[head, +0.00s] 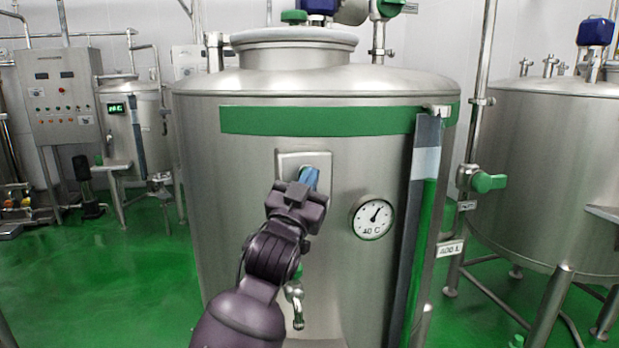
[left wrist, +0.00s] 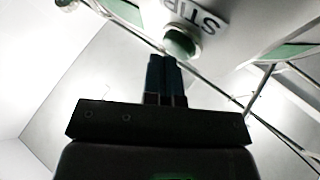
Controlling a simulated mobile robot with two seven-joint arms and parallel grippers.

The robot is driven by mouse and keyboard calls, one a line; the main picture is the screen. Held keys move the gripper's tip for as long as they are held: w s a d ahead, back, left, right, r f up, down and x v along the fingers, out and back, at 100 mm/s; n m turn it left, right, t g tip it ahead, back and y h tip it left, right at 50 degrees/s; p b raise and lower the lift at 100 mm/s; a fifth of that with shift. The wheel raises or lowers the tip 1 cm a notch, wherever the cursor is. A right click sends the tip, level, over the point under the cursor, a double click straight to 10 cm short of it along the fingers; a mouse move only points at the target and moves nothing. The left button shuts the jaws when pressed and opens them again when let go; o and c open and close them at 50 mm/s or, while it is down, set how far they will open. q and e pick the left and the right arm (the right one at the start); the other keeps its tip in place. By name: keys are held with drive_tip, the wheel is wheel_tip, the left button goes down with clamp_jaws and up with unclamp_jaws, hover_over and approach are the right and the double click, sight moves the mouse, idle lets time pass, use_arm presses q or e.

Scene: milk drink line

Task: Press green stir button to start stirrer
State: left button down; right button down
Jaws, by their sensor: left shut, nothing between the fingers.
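The green stir button (left wrist: 181,43) shows in the left wrist view in a pale round collar, beside an upside-down STIR label (left wrist: 207,20). In the head view the button is hidden behind my left gripper. My left gripper (head: 309,176) is in front of the square metal plate (head: 318,158) on the large steel tank (head: 240,190). Its blue fingers (left wrist: 165,68) are shut together and empty. Their tips overlap the lower edge of the button in the left wrist view; I cannot tell if they touch it. My right gripper is not in view.
A round dial gauge (head: 372,217) sits on the tank right of my gripper, and a tap (head: 295,305) hangs below. A vertical level strip (head: 423,220) runs down the tank's right side. A second tank (head: 545,180) stands right, a control cabinet (head: 62,95) far left.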

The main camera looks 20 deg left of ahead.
use_arm(q)
drive_tip(key=shift+s+d, duration=0.1)
drive_tip(key=shift+s, duration=0.05)
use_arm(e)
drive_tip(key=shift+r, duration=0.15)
use_arm(q)
drive_tip(key=shift+s+d+p, duration=0.3)
drive_tip(key=shift+s+d, duration=0.1)
drive_tip(key=shift+s, duration=0.2)
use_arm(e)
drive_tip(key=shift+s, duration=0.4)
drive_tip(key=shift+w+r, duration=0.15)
use_arm(q)
drive_tip(key=s+d, duration=0.2)
drive_tip(key=s, duration=0.1)
drive_tip(key=s+d+p, duration=0.1)
drive_tip(key=s, duration=0.1)
drive_tip(key=shift+d, duration=0.15)
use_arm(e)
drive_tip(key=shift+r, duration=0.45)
use_arm(q)
drive_tip(key=shift+d, duration=0.1)
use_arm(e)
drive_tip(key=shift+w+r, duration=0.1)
